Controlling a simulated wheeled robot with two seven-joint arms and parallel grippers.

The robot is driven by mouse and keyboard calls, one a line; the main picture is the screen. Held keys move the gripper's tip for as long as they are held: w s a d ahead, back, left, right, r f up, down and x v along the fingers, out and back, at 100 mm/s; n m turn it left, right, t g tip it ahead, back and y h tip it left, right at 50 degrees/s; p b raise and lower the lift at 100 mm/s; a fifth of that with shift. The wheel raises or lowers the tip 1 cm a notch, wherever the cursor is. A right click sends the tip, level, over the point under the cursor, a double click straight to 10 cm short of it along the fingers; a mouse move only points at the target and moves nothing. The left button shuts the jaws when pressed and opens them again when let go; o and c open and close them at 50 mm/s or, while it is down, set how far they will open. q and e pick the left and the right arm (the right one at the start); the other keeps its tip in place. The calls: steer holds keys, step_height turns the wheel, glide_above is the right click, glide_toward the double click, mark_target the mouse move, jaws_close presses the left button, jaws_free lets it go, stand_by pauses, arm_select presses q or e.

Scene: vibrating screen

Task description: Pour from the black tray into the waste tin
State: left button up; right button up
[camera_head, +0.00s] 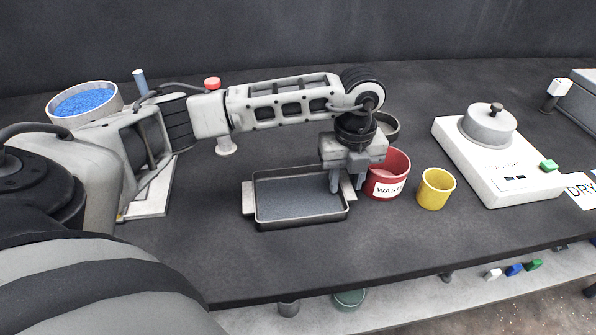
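The black tray (262,222) sits on the dark table in the middle, with a light handle at its left and right ends. A layer of grey material (295,195) covers its floor. The red waste tin (398,187), marked WASTE, stands just right of the tray, partly hidden by my gripper. My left gripper (347,186) points down at the tray's right end. Its fingers are apart, one over the tray's inside and one beyond the right rim, with the right handle (348,193) between them. No clear contact shows. My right gripper is not in view.
A white scale-like device (500,170) is at right. A bowl of blue granules (83,103) is at far left. Clear table lies in front of the tray.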

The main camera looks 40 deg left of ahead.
arm_select(q)
jaws_close()
steer(key=shift+r, duration=0.1)
